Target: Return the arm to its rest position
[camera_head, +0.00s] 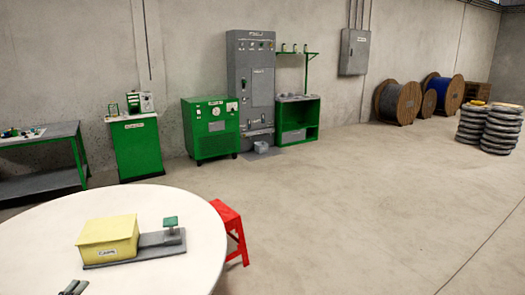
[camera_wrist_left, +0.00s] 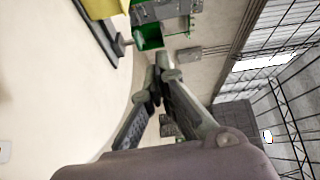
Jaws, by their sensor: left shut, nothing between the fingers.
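My left gripper (camera_head: 74,287) shows only as its tips at the bottom left of the head view, over the white round table. In the left wrist view my left gripper (camera_wrist_left: 157,88) has its fingers together with nothing between them. It is apart from the yellow box and its grey base. My right gripper is in neither view.
A yellow box (camera_head: 108,238) on a grey base with a green-topped post (camera_head: 170,226) sits on the white table (camera_head: 200,262). A red stool (camera_head: 233,228) stands beside it. Green cabinets (camera_head: 210,130) line the wall. Open floor (camera_head: 370,200) lies right.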

